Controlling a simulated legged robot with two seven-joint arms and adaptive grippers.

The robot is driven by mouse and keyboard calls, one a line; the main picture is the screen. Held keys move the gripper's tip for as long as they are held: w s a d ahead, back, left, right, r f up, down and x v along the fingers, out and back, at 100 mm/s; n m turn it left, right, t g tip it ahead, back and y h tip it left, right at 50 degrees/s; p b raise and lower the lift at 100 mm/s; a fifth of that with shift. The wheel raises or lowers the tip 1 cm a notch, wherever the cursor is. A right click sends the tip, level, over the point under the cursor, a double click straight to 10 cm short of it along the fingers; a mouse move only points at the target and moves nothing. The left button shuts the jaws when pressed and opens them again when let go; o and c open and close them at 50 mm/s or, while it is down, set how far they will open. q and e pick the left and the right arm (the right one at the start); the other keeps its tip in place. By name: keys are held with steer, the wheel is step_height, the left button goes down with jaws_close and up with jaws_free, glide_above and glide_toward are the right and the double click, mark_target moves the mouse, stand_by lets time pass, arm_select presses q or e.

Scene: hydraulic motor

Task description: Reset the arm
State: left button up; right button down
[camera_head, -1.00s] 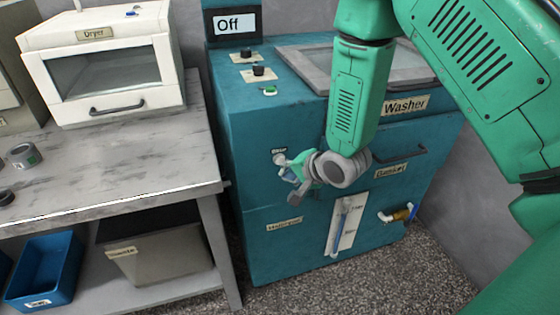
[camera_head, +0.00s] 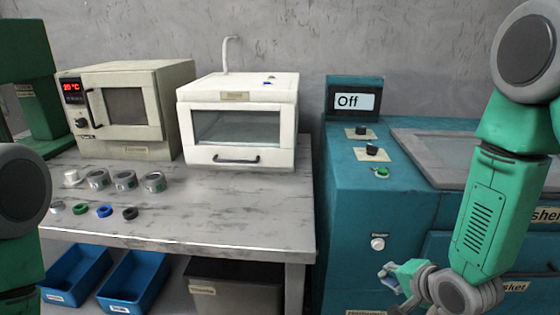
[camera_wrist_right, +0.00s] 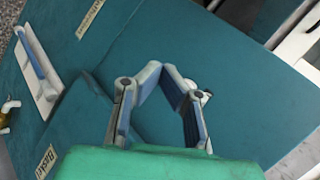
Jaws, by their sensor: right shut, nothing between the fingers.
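My right arm comes in from the right in the head view, in front of the teal washer (camera_head: 345,200). My right gripper (camera_head: 388,272) is low in front of the washer's front face, just below and right of a white round knob (camera_head: 377,243). In the right wrist view the gripper (camera_wrist_right: 162,68) has its fingertips together with nothing between them. A small white part shows just behind its right finger. Only a green and grey link of my left arm (camera_head: 20,190) shows at the left edge; the left gripper is out of frame.
The washer's display (camera_head: 352,101) reads "Off". A grey table (camera_head: 230,200) left of the washer bears a white dryer (camera_head: 237,158), a beige oven (camera_head: 125,150) and several rings and small parts. Blue bins (camera_head: 135,280) and a dark bin (camera_head: 235,290) stand below.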

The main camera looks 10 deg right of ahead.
steer(key=s+a+f+n+g, duration=0.1)
steer(key=s+f+n+g, duration=0.3)
steer(key=s, duration=0.9)
steer(key=s+a+f+n+g+h, duration=0.1)
steer(key=s+f+n+g, duration=0.3)
steer(key=s+f+n, duration=0.6)
steer(key=s+a+f, duration=0.1)
steer(key=s, duration=0.3)
steer(key=shift+s+g+h, duration=0.25)
steer(key=shift+g+h, duration=0.05)
steer(key=shift+g, duration=0.1)
steer(key=shift+w+d, duration=0.1)
